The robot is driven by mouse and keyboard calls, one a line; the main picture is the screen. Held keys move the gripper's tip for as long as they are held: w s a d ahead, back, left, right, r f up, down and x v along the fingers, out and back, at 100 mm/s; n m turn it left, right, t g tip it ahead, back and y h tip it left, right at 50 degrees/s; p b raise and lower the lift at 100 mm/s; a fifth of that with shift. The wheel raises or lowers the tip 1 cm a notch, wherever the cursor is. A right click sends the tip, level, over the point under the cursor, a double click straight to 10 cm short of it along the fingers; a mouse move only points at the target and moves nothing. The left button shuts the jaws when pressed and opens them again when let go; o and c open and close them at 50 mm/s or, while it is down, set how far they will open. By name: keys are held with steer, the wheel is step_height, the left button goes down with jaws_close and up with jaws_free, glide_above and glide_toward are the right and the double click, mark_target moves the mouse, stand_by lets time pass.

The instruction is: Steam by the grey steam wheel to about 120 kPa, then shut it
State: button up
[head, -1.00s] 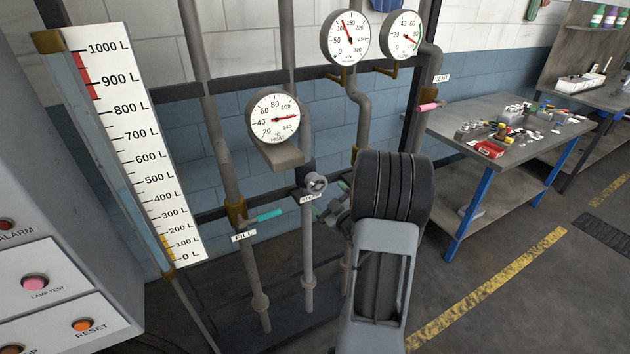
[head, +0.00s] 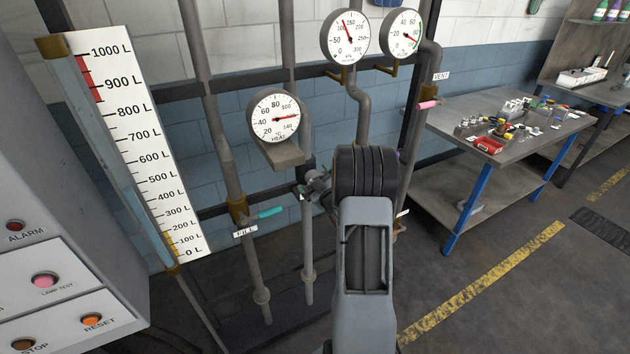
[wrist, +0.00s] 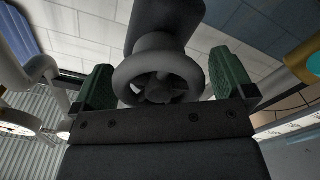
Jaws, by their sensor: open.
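The grey steam wheel (head: 319,180) sits on its pipe below the heat gauge and is partly hidden by my gripper (head: 312,189) in the head view. In the wrist view the wheel (wrist: 158,75) is a round rim with spokes, between the two green fingers of my gripper (wrist: 162,80). The fingers are open, one on each side of the rim, with small gaps visible. The kPa pressure gauge (head: 345,37) at the top has its needle pointing up and a little left, between the 100 and 150 marks.
The heat gauge (head: 275,117) reads near 120. A second round gauge (head: 402,32) is at upper right. The teal fill handle (head: 271,212) is left of the wheel; the pink vent handle (head: 427,104) is to the right. A cluttered workbench (head: 440,180) stands farther right.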

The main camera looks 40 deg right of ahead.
steer(key=c, duration=0.9)
steer(key=m+b, duration=0.3)
steer(key=shift+d+f+m, duration=0.1)
steer(key=shift+m, duration=0.2)
steer(key=shift+d+m+b, duration=0.1)
steer(key=shift+m+b, duration=1)
steer(key=shift+m, duration=1.5)
steer(key=o, duration=0.9)
steer(key=shift+s, duration=0.1)
